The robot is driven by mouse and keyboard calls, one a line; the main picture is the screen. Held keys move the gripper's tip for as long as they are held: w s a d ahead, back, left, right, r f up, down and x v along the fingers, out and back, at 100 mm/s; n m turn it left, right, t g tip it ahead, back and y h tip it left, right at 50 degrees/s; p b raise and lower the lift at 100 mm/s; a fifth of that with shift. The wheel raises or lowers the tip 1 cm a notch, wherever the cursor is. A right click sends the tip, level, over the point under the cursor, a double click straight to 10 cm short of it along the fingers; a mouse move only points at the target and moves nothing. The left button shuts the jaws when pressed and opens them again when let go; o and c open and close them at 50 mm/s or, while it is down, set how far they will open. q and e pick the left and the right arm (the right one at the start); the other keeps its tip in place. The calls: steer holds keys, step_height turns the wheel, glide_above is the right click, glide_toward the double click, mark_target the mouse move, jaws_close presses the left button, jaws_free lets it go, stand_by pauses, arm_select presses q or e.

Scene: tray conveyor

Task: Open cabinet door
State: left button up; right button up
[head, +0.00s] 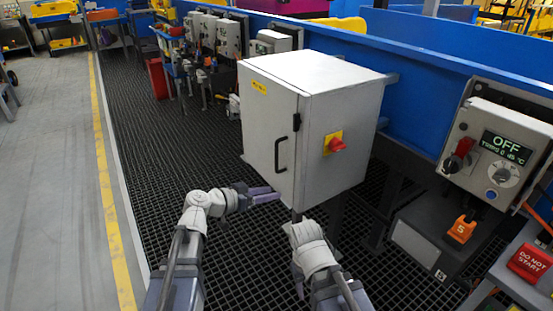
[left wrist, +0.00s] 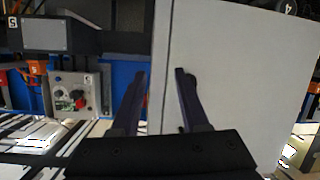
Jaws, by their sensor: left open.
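The light grey cabinet (head: 315,95) hangs in the middle of the head view. Its door (head: 262,120) looks shut and carries a black bar handle (head: 281,155) near its right edge. My left gripper (head: 272,195) is just below the handle, close to the door's lower part. In the left wrist view its two fingers (left wrist: 162,75) are spread. The pale door panel (left wrist: 245,80) fills the right of that view, with a dark piece of handle (left wrist: 191,80) partly hidden behind the right finger. My right arm's wrist reaches below the cabinet; its fingertips are not clear.
A red rotary switch (head: 336,145) sticks out from the cabinet's right side. A control box with an OFF display (head: 506,147) stands at the right, with an orange tag (head: 462,229) below it. A blue rail (head: 420,60) runs behind the cabinet. Dark grating floor (head: 135,120) lies at the left.

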mark_target(276, 169)
arm_select(q)
steer(key=w+a+r+t+h, duration=0.1)
steer(key=w+a+r+t, duration=0.25)
steer(key=r, duration=0.35)
steer(key=shift+t, duration=0.35)
steer(key=shift+x, duration=4.2)
steer(key=shift+c, duration=0.2)
jaws_close()
steer(key=shift+a, duration=0.1)
